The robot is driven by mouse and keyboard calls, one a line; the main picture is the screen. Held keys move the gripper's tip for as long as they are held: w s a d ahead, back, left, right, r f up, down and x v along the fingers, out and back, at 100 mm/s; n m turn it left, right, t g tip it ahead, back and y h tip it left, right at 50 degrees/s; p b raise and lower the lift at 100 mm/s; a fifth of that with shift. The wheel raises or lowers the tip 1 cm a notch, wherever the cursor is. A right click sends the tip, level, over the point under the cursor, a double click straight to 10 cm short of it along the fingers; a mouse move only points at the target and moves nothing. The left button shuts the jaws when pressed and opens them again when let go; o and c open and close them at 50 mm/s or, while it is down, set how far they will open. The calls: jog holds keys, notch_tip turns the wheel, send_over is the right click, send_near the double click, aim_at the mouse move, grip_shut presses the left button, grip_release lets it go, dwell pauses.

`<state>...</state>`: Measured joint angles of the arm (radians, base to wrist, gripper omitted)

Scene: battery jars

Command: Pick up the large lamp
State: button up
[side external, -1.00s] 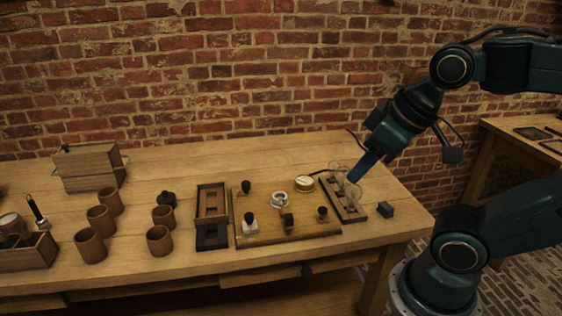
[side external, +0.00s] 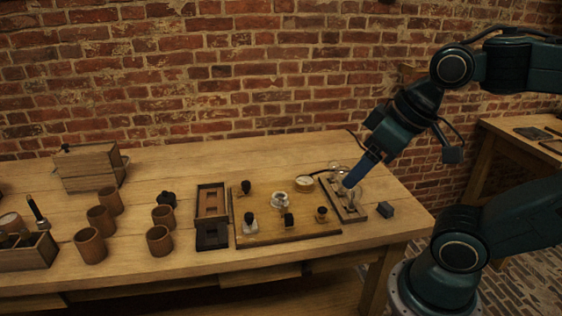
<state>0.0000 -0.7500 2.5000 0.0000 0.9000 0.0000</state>
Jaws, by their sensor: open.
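Clear glass lamps (side external: 339,171) stand in a long wooden holder (side external: 350,215) at the right part of the bench. They are small and partly hidden by my gripper, so I cannot tell which is the large one. My gripper (side external: 350,184) reaches down from the upper right, with its blue fingertip end at the lamps. It is open. From this side the fingers overlap, and I cannot tell whether a lamp stands between them or just behind them.
A wooden board (side external: 270,237) with knobs and switches lies left of the holder. A small dark block (side external: 386,209) sits to its right and a round dial (side external: 304,183) to its left. Several brown jars (side external: 90,246) stand further left. The back middle of the bench is clear.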

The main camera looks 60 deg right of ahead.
jog(key=shift+o, duration=0.3)
jog(key=m+g, duration=0.6)
jog(key=m, duration=1.4)
send_over(344, 168)
notch_tip(344, 168, down, 10)
jog(key=shift+f, duration=4.3)
jog(key=shift+f, duration=0.1)
